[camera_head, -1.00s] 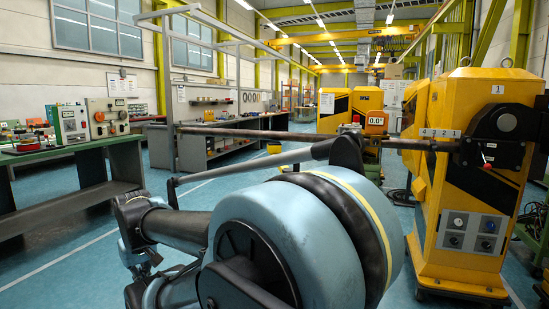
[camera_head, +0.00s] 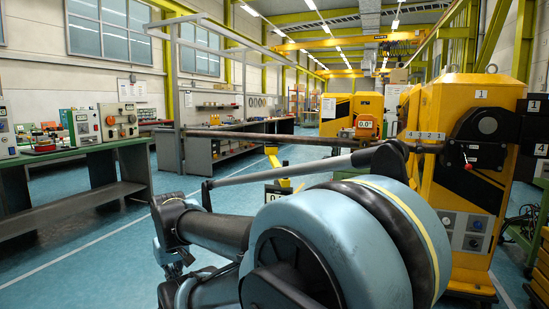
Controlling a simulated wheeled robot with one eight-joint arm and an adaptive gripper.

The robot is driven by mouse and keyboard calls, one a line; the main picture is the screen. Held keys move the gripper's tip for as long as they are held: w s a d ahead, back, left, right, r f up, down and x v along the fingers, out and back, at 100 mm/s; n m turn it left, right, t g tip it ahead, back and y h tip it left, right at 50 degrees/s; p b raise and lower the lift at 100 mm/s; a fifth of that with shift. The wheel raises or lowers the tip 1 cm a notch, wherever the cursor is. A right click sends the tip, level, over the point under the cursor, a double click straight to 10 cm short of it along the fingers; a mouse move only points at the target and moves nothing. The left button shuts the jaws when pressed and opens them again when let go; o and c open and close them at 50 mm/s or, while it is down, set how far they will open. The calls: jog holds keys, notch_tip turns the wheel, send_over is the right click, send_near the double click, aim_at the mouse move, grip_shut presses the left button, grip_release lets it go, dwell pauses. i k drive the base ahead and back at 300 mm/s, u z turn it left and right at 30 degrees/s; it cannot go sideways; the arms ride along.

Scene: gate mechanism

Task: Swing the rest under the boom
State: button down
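The boom (camera_head: 300,137) is a long brown bar. A yellow piece (camera_head: 272,157), perhaps the rest, stands on the floor below the boom. Its lower part is partly hidden by a grey bar and my arm. A small dark display box shows beside it, and its reading is mostly covered. My blue and black arm fills the lower middle. No gripper fingers can be made out in view.
A green-topped bench (camera_head: 80,152) with instruments stands at the left. A grey workbench (camera_head: 225,145) is behind the boom. A second yellow cabinet with a 0.0° display (camera_head: 366,122) stands farther back. Blue floor (camera_head: 80,240) is open at the left and centre.

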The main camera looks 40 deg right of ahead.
aim_at(270, 149)
jog(key=z, duration=0.3)
jog(key=i, duration=1)
